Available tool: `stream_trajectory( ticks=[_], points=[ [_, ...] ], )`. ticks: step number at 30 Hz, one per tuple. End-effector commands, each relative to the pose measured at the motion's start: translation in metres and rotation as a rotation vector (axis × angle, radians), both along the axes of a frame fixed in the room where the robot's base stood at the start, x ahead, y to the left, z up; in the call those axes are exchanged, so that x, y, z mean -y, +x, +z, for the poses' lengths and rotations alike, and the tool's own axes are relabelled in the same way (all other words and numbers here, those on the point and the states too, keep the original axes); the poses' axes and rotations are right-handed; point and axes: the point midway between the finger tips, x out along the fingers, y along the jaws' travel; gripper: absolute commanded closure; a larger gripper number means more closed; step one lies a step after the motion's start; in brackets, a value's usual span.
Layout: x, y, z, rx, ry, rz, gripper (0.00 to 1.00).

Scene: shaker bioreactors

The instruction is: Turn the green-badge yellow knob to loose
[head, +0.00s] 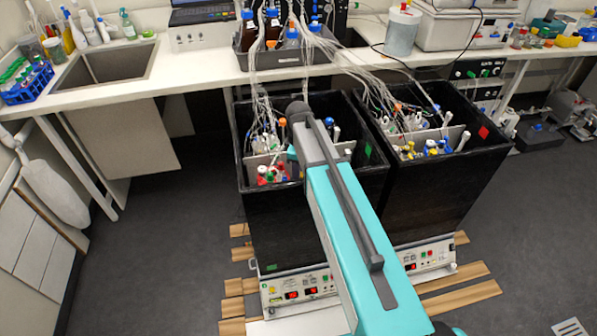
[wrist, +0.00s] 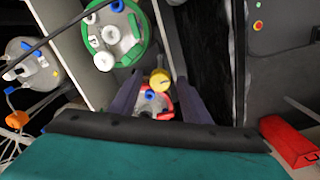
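A yellow knob (wrist: 159,80) shows in the wrist view, above a vessel top with a red rim (wrist: 165,115). My gripper (wrist: 158,83) is open, with one dark finger on each side of the knob and a gap visible on both sides. I cannot tell how deep the fingertips reach. In the head view a green badge (head: 368,151) is on the left black box (head: 285,222), and my arm reaches over this box. My arm hides the knob and most of my gripper there. The knob's loose or tight setting cannot be read.
A green-rimmed vessel top (wrist: 118,35) and another vessel top (wrist: 32,65) stand beside a grey divider (wrist: 70,30). A red block (wrist: 290,142) lies at the right. The right black box (head: 440,190) has a red badge (head: 483,132). Tubes run up to the bench (head: 215,72).

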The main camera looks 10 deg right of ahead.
Motion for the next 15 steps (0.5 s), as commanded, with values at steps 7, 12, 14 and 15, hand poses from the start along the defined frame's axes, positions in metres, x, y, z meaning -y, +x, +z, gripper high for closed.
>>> stream_trajectory(
  ticks=[7, 12, 14, 15],
  points=[
    [0.000, 0.000, 0.002, 0.000, 0.000, -0.001, 0.57],
    [0.000, 0.000, 0.010, 0.001, 0.000, -0.001, 0.57],
    [0.000, 0.000, 0.014, 0.001, 0.000, -0.001, 0.57],
    [0.000, 0.000, 0.017, 0.001, 0.000, -0.001, 0.57]
  ],
)
